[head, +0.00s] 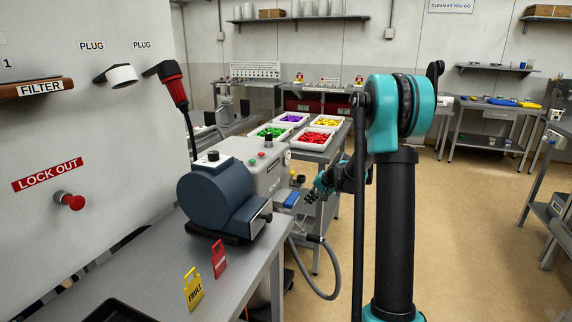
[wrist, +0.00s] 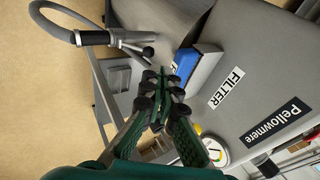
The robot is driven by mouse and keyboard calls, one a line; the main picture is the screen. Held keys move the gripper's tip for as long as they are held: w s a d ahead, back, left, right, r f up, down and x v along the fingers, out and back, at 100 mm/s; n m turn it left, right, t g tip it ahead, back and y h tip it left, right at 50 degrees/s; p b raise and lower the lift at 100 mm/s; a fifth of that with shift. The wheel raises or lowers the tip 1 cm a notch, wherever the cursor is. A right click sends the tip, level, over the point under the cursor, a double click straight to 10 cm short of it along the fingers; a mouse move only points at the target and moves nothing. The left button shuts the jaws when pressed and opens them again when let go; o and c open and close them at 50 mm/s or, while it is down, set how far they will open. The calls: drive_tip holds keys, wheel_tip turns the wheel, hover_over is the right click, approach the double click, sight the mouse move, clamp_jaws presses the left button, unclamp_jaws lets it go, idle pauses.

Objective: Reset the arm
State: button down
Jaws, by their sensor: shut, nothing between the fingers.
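My teal and black arm stands right of centre in the head view, its upper link upright and its forearm reaching left behind it. My gripper (head: 312,194) is small there, beside the right end of the grey machine (head: 262,172). In the wrist view my gripper (wrist: 163,80) has its green fingers together at the tips, with nothing between them. Beyond the fingertips is a blue part (wrist: 185,65) on the machine, next to a FILTER label (wrist: 226,89). I cannot tell whether the fingertips touch it. The blue part also shows in the head view (head: 291,200).
A grey hose (head: 327,287) with a metal fitting (wrist: 95,38) hangs by the machine. A dark blue drum-shaped housing (head: 215,195), a yellow FAULT tag (head: 193,288) and a red tag (head: 219,259) are on the bench (head: 160,265). The floor at right is open.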

drive_tip(key=s+d+f+n+h, duration=0.1)
drive_tip(key=s+d+n+h, duration=0.1)
drive_tip(key=s, duration=1.8)
drive_tip(key=s+d+f+n+h, duration=0.2)
drive_tip(key=s+d+h, duration=0.1)
drive_tip(key=s, duration=1.6)
drive_tip(key=shift+s+d+n+g, duration=0.4)
drive_tip(key=shift+d, duration=0.35)
